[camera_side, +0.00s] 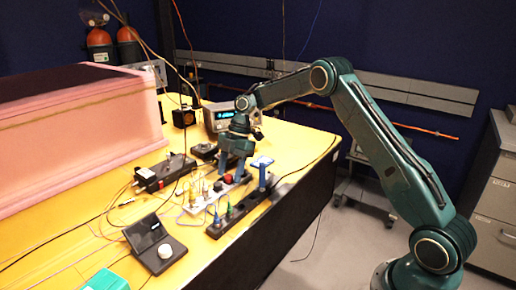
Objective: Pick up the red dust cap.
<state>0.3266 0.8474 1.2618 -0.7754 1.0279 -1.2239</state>
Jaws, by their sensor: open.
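A small red cap (228,179) shows among the connectors on the yellow table, near the end of my arm. My gripper (232,170) points down just above it, with its fingers open. In this view the fingers and the cap lie very close together. I cannot tell whether the fingers stand around the cap or a little behind it, or whether they touch it.
A pale connector strip (200,204) and a black strip (216,229) with blue and green plugs lie close by. A blue upright piece (262,170) stands right of the gripper. A black box (160,175), a tablet-like device (152,238) and pink foam (85,130) lie left.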

